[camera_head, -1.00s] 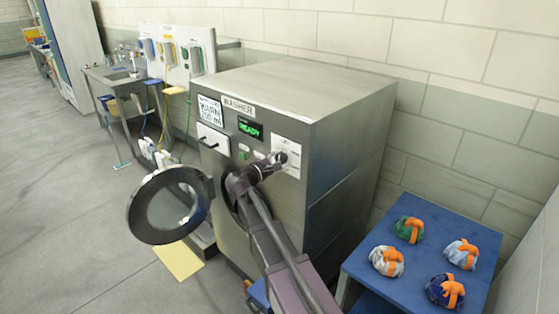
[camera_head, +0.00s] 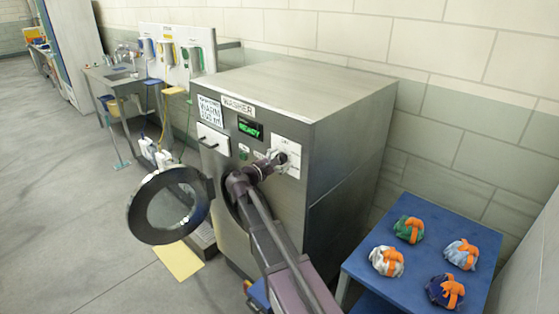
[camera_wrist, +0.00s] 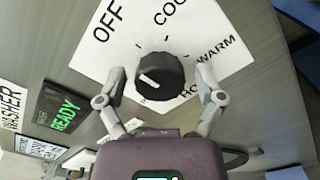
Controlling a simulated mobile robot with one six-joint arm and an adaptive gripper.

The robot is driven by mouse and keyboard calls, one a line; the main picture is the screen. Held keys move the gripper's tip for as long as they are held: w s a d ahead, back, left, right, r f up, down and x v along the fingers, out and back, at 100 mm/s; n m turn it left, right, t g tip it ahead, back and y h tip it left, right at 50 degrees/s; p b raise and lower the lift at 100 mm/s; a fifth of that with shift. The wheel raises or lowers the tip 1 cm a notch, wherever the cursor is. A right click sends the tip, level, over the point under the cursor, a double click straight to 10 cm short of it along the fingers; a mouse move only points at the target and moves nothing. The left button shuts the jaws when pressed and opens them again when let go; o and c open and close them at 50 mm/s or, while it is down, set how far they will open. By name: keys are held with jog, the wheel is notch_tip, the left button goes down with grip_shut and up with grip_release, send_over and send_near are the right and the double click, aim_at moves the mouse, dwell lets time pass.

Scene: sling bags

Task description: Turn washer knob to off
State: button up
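The washer (camera_head: 345,110) is a grey metal box with a green READY display (camera_head: 250,128) and its round door open to the left. Its black knob (camera_wrist: 160,76) sits on a white dial plate (camera_head: 291,146) marked OFF, COOL, WARM and HOT. In the wrist view OFF is at the upper left and HOT at the lower right. A white line on the knob's face lies toward its left side; which label it points at is unclear. My gripper (camera_wrist: 160,82) is open, its grey fingers on either side of the knob, with gaps visible. In the head view my gripper (camera_head: 277,157) partly covers the knob.
The open round door (camera_head: 141,222) juts out left of my arm. A blue table (camera_head: 417,260) with several bundled bags tied in orange stands at the right. A sink bench (camera_head: 108,75) and wall dispensers are at the back left. Grey floor is clear at the left.

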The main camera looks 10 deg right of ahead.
jog(key=shift+a, duration=0.1)
dwell(0.3)
jog(key=v, duration=1.2)
dwell(0.4)
jog(key=s+d+f+m+g+y, duration=0.5)
jog(key=s+d+f+m+g, duration=0.3)
jog(key=d+f, duration=0.35)
jog(key=s+f+m+g+y, duration=0.1)
jog(key=s+f+m+y, duration=0.2)
jog(key=s, duration=0.4)
jog(key=s+a+f+m+g+y, duration=0.1)
jog(key=s+f+m+y, duration=0.3)
jog(key=s+m+y, duration=0.1)
jog(key=shift+s+a+g+y, duration=0.3)
jog(key=shift+s+y, duration=0.5)
jog(key=shift+s, duration=0.15)
jog(key=shift+c, duration=0.2)
